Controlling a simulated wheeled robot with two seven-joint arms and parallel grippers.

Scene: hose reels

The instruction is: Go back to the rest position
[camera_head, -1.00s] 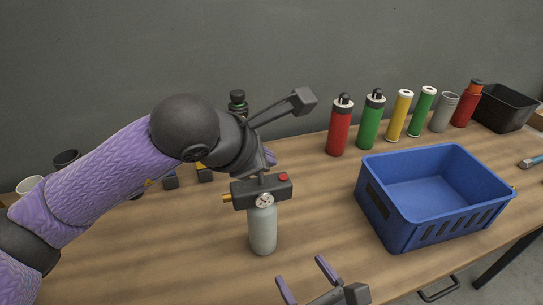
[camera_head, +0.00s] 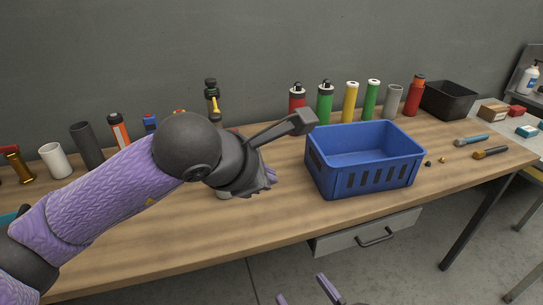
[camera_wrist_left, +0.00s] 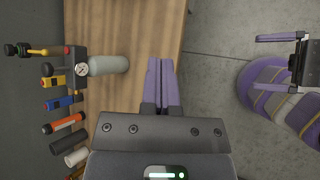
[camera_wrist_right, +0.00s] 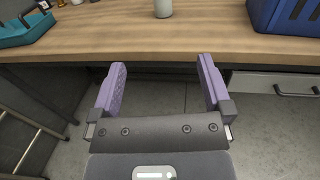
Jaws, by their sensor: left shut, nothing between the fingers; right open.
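My left gripper (camera_head: 268,183) hangs over the table's near part with its fingers shut and nothing between them; its closed fingers also show in the left wrist view (camera_wrist_left: 162,65).
A blue crate (camera_head: 365,178) stands on the wooden table (camera_head: 170,235), right of my left gripper. Coloured cylinders (camera_head: 350,102) and a black bin (camera_head: 448,98) line the back. A drawer (camera_head: 350,238) is under the table edge.

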